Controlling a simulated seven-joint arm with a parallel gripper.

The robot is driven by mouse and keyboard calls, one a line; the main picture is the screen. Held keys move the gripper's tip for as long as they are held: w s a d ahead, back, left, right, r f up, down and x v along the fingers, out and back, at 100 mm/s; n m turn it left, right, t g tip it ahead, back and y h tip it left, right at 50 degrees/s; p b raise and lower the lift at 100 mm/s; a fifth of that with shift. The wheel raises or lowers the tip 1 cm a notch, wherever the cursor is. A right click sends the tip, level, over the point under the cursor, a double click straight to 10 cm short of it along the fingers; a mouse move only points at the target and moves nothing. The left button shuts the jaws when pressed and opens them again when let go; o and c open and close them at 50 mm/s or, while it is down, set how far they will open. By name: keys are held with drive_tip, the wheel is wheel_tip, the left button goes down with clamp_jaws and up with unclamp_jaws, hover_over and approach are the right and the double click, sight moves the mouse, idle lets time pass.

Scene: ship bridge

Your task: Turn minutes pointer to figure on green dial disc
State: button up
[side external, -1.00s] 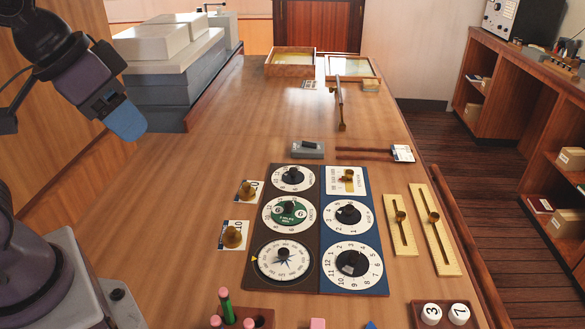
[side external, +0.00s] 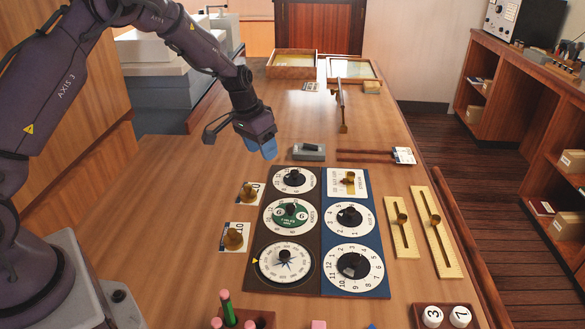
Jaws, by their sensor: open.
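The green dial disc (side external: 289,213) sits inside a white ring on the dark left panel and shows two white figures, each looking like a 6. A black knob stands at its centre. The minutes pointer cannot be told for sure; black pointers sit on the upper right dial (side external: 349,216) and the lower right dial (side external: 353,265) of the blue panel, and the lower one has numbers around its rim. My gripper (side external: 266,150) has blue fingertips and is open and empty. It hangs above the table, up and left of the panels, apart from all dials.
A compass dial (side external: 284,262) is below the green one. Two brass knobs on cards (side external: 233,237) stand left of the panels. Brass sliders (side external: 402,221) stand right. A grey block (side external: 308,152) lies just beyond the panels. The table's left middle is clear.

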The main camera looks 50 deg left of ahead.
sight(294, 171)
drive_tip(key=w+a+r+m+t, duration=0.1)
drive_tip(key=w+a+m+t, duration=0.1)
drive_tip(key=w, duration=0.3)
drive_tip(key=x, duration=1.3)
drive_tip(key=shift+d, duration=0.15)
drive_tip(key=c, duration=0.9)
drive_tip(key=shift+c, duration=0.2)
